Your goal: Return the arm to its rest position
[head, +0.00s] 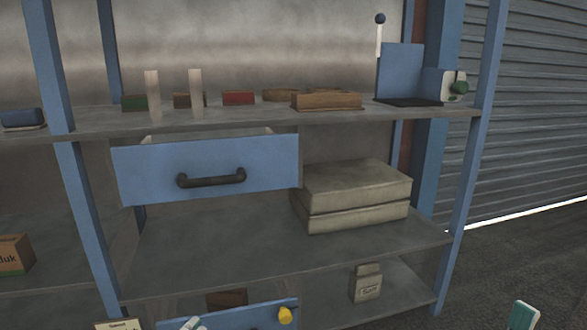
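Neither of my arms nor my grippers can be made out in the head view. A small pale piece (191,323) shows at the bottom edge in front of the lower blue drawer, cut off by the frame; I cannot tell what it is. A green and white piece (523,315) at the bottom right is also cut off and unclear.
A blue-framed shelf unit (85,225) fills most of the view. Its upper blue drawer (215,155) juts out. Stacked beige boxes (355,190) and a small container (367,283) stand on lower shelves. A blue device (402,70) stands top right.

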